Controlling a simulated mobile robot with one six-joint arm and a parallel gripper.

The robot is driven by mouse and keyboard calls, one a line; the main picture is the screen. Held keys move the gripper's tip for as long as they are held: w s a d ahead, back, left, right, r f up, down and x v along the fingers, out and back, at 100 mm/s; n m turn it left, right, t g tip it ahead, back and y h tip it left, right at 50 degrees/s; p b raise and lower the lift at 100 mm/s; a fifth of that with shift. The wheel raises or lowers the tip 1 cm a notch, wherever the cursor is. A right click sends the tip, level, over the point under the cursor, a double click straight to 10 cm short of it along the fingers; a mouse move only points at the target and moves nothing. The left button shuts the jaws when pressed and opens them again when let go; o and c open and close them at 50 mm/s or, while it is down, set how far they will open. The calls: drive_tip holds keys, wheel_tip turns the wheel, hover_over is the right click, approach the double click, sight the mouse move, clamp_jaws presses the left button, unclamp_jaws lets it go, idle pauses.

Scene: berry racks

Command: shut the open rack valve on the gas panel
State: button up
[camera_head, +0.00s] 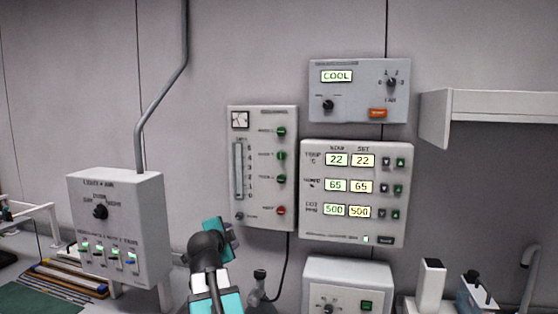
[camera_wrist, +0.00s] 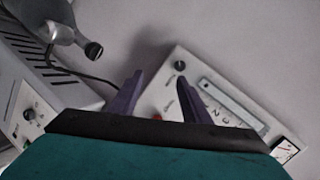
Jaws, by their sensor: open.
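Several of these are green (camera_head: 281,156) and the lowest is red (camera_head: 281,211). Which rack valve is open is too small to read. My gripper (camera_head: 219,238) is low, in front of the panel's lower left. In the wrist view my gripper (camera_wrist: 160,78) is open and empty, with the panel (camera_wrist: 164,84) beyond its fingers. A black knob (camera_wrist: 180,66) shows near the right fingertip.
A climate display panel (camera_head: 314,229) adjoins the gas panel on the right, under a COOL control box (camera_head: 345,105). A lights box (camera_head: 150,200) projects at left. A white device (camera_head: 350,272) stands below. A dark cable (camera_head: 288,262) hangs under the gas panel.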

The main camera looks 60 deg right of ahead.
drive_tip(key=s+d+r+m+h, duration=0.25)
drive_tip(key=s+r, duration=0.25)
drive_tip(key=r, duration=0.8)
drive_tip(key=m+h+p, duration=0.2)
drive_tip(key=m, duration=0.2)
approach(281, 156)
drive_tip(key=w+v, duration=0.1)
drive_tip(key=v, duration=0.5)
drive_tip(key=shift+s, duration=0.2)
drive_tip(key=shift+g, duration=0.4)
drive_tip(key=p+x, duration=0.4)
drive_tip(key=x, duration=0.8)
drive_tip(key=shift+w+d+r, duration=0.15)
drive_tip(key=shift+d+r, duration=0.05)
drive_tip(key=shift+w+d+f, duration=0.1)
drive_tip(key=shift+w+d, duration=0.05)
drive_tip(key=shift+d, duration=0.45)
drive_tip(key=shift+c, duration=0.4)
drive_tip(key=c, duration=1)
drive_tip(key=shift+o, duration=0.2)
